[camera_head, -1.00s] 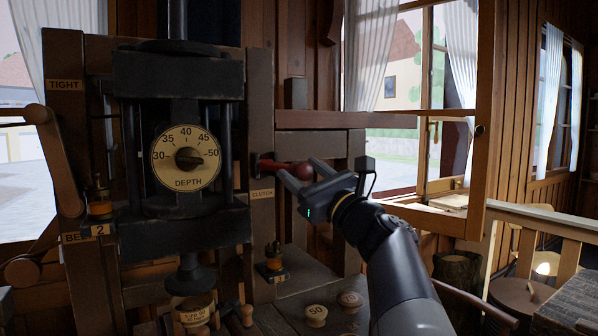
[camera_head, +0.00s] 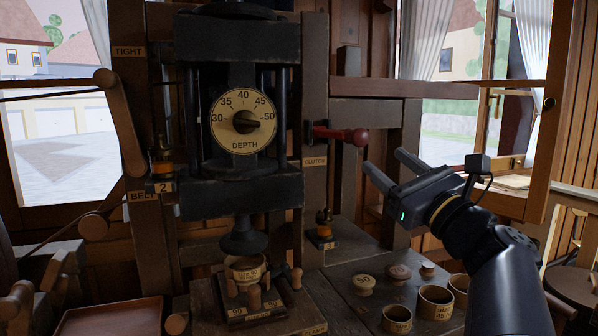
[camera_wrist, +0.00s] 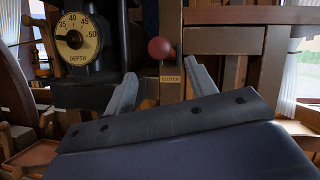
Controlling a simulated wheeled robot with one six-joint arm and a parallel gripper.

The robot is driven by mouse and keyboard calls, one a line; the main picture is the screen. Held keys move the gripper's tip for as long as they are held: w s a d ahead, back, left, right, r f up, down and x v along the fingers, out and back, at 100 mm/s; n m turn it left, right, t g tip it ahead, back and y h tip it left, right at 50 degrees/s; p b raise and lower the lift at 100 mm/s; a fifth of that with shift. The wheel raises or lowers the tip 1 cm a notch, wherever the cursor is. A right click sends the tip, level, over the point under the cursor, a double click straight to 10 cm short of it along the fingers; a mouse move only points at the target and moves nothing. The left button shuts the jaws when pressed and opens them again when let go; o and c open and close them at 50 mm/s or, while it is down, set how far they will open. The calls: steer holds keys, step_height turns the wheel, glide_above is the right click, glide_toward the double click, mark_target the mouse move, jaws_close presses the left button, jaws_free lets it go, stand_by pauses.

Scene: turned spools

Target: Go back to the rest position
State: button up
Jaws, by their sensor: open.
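My gripper (camera_head: 386,167) is open and empty, to the right of the machine and below the red clutch knob. The clutch lever (camera_head: 343,135) has a red ball on a short rod and sticks out to the right above the CLUTCH label (camera_head: 315,162). My gripper is apart from it. In the wrist view the two open fingers (camera_wrist: 158,85) stand with a gap between them, and the red knob (camera_wrist: 161,48) shows beyond that gap.
An empty reddish tray (camera_head: 110,318) lies at lower left.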

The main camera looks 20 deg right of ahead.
mark_target(355, 135)
steer(key=p+x, duration=0.1)
steer(key=x, duration=1)
steer(key=shift+s, duration=0.1)
steer(key=shift+d, duration=0.1)
